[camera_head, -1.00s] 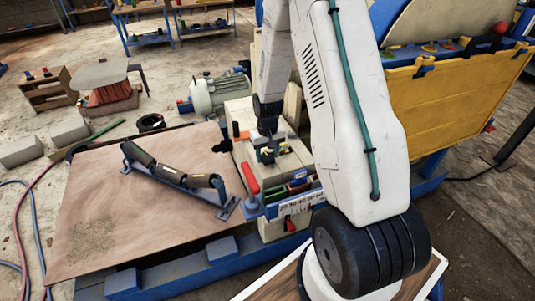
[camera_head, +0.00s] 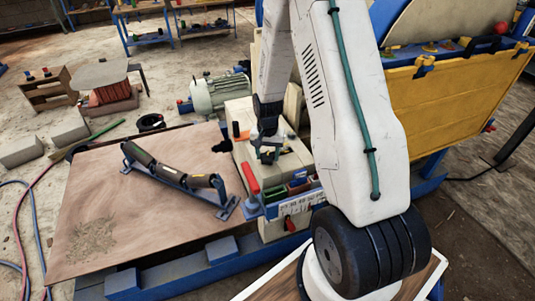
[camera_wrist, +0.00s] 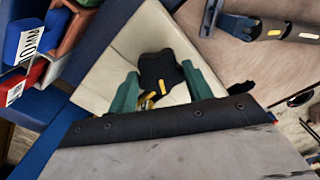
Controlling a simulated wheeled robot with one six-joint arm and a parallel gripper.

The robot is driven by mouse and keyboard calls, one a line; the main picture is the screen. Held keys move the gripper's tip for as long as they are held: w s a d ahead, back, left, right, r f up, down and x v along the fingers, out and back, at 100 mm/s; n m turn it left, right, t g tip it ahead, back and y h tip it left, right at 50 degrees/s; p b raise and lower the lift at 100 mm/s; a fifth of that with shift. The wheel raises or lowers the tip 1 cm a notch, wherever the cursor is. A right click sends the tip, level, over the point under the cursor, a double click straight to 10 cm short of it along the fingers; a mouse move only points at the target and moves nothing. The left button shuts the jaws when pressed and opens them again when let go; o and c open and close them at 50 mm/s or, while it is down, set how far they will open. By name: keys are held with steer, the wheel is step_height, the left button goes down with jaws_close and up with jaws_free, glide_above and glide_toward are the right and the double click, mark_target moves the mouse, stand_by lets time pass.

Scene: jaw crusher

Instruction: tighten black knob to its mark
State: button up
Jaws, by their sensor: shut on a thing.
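The black knob (camera_wrist: 158,75) sits on a pale cream block (camera_wrist: 130,48) in the wrist view and has a lobed outline. A yellow line (camera_wrist: 154,95) shows at its near edge; I cannot tell whether it lines up with a mark. My gripper (camera_wrist: 162,88) has its two green fingers on either side of the knob, shut on it. In the head view my gripper (camera_head: 268,153) is over the top of the cream housing (camera_head: 290,165); the knob is hidden there by the fingers.
A red-handled lever (camera_head: 249,178) stands just left of the housing, and coloured bins (camera_head: 298,186) are in front. A roller frame (camera_head: 180,178) lies on the brown sheet (camera_head: 110,220). A grey motor (camera_head: 217,93) is behind, and a yellow panel (camera_head: 450,100) at right.

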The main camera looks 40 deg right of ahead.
mark_target(268, 156)
steer(key=shift+w, duration=0.1)
steer(key=o, duration=1)
step_height(268, 156, up, 8)
steer(key=shift+f, duration=0.1)
stand_by(0.3)
steer(key=s+a+r+n, duration=0.3)
steer(key=s+a+r, duration=0.2)
steer(key=s+r, duration=0.4)
steer(key=s+a+r+n+t, duration=0.1)
steer(key=s+a+r+n, duration=0.2)
steer(key=s+a+r, duration=0.3)
steer(key=s+a+r+n, duration=0.3)
steer(key=s+a+r, duration=0.3)
steer(key=s+r, duration=0.6)
steer(key=shift+s, duration=0.2)
